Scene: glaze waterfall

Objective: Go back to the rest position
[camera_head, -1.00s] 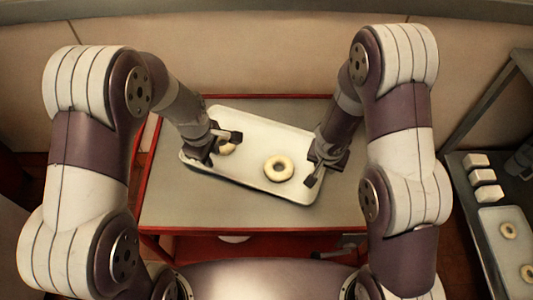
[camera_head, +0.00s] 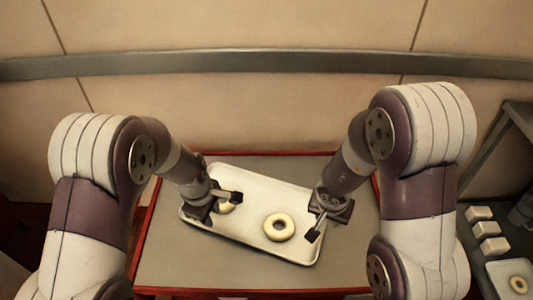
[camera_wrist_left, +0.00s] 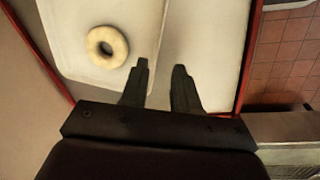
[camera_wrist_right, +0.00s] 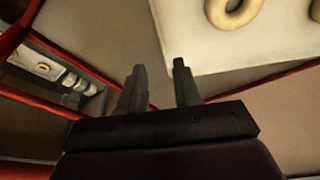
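My left gripper (camera_head: 232,197) hangs over the left end of a white tray (camera_head: 245,178). A pale ring doughnut (camera_head: 227,208) lies beneath it, partly hidden by the gripper. A second ring doughnut (camera_head: 279,227) lies uncovered on the tray. My right gripper (camera_head: 314,234) is over the tray's right edge, beside that second doughnut. In the left wrist view the fingers (camera_wrist_left: 161,78) are apart with nothing between them. In the right wrist view the fingers (camera_wrist_right: 159,76) are also apart and empty.
The tray lies on a grey table (camera_head: 165,245) with a red rim. At the right, a dark rack holds several white blocks (camera_head: 487,230) and another tray (camera_head: 500,280) with a doughnut. A wall with a grey rail (camera_head: 270,64) stands behind.

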